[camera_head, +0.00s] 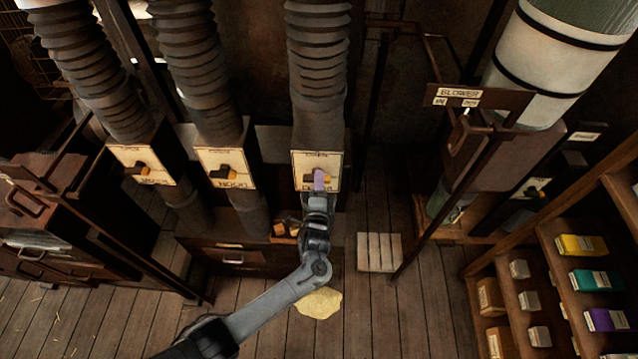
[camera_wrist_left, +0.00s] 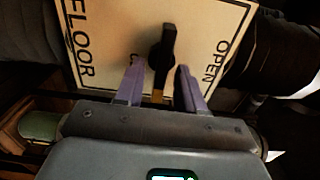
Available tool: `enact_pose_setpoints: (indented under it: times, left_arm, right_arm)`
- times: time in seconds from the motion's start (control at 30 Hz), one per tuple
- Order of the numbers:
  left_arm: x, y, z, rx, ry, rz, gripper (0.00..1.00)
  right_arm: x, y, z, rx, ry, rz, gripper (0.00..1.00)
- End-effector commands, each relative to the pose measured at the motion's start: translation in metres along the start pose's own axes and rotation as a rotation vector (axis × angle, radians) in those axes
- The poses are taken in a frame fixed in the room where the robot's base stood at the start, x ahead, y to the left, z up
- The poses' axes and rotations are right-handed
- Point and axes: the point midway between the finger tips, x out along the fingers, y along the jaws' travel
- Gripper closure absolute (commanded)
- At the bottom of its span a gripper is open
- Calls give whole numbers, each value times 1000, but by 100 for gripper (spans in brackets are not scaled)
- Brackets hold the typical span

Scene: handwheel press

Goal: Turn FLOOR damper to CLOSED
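The FLOOR damper's cream plate (camera_head: 301,163) is on the rightmost of three ribbed ducts in the head view. In the left wrist view the plate (camera_wrist_left: 108,35) shows FLOOR along its left edge and OPEN at the right. The black damper lever (camera_wrist_left: 162,48), with an orange part low on it, stands between the two purple fingers of my left gripper (camera_wrist_left: 160,78). The fingers are apart, one on each side, with visible gaps to the lever. In the head view my left gripper (camera_head: 318,182) is at the plate and partly covers it. My right gripper is not in view.
Two similar damper plates (camera_head: 142,158) (camera_head: 224,163) are to the left. A BLOWER box (camera_head: 480,155) with a metal frame stands to the right. A shelf (camera_head: 560,285) with coloured boxes is at the lower right. Below lie a yellow patch (camera_head: 319,303) and a pale slatted panel (camera_head: 379,252).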

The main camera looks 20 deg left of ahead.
Motion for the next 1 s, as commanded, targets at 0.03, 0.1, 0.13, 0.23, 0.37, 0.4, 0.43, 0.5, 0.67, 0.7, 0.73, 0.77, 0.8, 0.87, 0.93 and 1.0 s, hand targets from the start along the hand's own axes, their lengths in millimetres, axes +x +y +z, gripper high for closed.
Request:
enact_pose_setpoints:
  times: [0.03,0.1,0.13,0.23,0.37,0.4,0.43,0.5,0.67,0.7,0.73,0.77,0.8,0.87,0.93,1.0]
  left_arm:
    - [0,0,0,-1,0,0,62]
    - [0,0,0,-1,0,0,62]
    - [0,0,0,-1,0,-1,62]
    - [-2,0,0,-1,0,-1,62]
    - [-10,1,0,-1,1,0,62]
    - [-14,1,0,-1,2,0,62]
    - [-18,1,0,-1,2,0,62]
    - [-28,1,0,-3,2,1,62]
    - [-55,1,0,-2,1,1,62]
    - [-63,2,0,-2,2,2,62]
    - [-68,2,0,-2,2,1,62]
    - [-73,2,0,-2,2,1,62]
    - [-79,2,0,-2,1,1,62]
    - [-87,2,0,-3,1,2,62]
    - [-95,1,0,-1,1,1,62]
    - [-101,1,0,-1,1,1,62]
  right_arm:
    - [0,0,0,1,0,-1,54]
    - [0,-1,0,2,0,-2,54]
    - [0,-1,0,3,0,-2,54]
    - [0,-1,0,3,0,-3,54]
    - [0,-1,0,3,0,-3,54]
    - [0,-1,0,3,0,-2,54]
    - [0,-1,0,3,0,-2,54]
    - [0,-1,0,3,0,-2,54]
    - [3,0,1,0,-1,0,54]
    - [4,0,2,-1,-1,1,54]
    - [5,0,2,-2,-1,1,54]
    - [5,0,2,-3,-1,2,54]
    - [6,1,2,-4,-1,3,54]
    - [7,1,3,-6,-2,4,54]
    - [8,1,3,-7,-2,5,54]
    - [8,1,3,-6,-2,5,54]
